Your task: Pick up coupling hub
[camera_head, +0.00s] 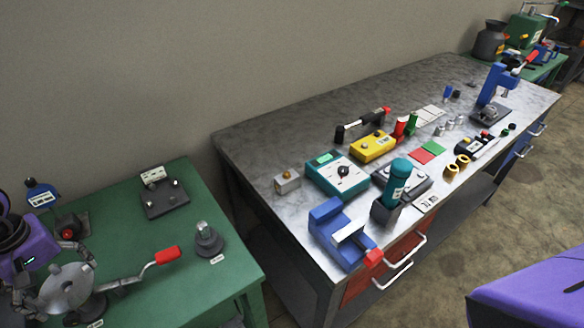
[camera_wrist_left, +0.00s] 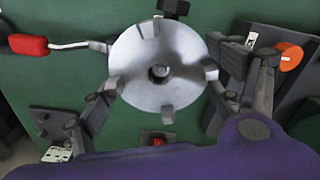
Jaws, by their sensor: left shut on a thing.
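A round silver disc with raised lugs and a centre hole, which looks like the coupling hub (camera_head: 66,290), is at the lower left of the head view, over the green table. It fills the middle of the left wrist view (camera_wrist_left: 147,58). My left gripper (camera_head: 70,287) has its fingers on opposite sides of the disc and is shut on it. Its fingers also show in the wrist view (camera_wrist_left: 163,82). A crank with a red handle (camera_head: 167,255) reaches out beside the disc; whether they are joined is hidden. My right gripper is out of view.
The green table (camera_head: 180,300) also holds a grey stepped part (camera_head: 208,240), a dark plate fixture (camera_head: 164,198) and a small box with a red top (camera_head: 69,226). A grey workbench (camera_head: 255,150) with a blue vise (camera_head: 340,232) and several tools stands to the right.

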